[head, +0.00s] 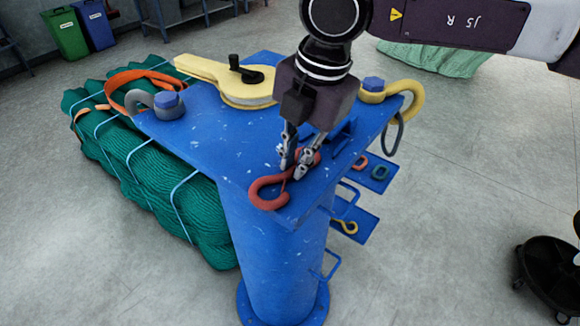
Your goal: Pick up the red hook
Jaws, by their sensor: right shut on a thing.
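The red hook (268,193) lies at the front corner of the blue stand's top plate (215,135). Its curved end points to the left and front, and its other end is partly hidden behind the fingers. My right gripper (294,172) reaches down from above and is shut on the red hook. I cannot tell whether the hook is lifted clear of the plate. My left gripper is not in view.
A yellow block (225,80) and a yellow shackle (408,92) sit on the plate's far side, a grey shackle (142,102) at left. Small side shelves (372,178) hold links. A green net bundle (130,160) lies left on the floor. Floor in front is clear.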

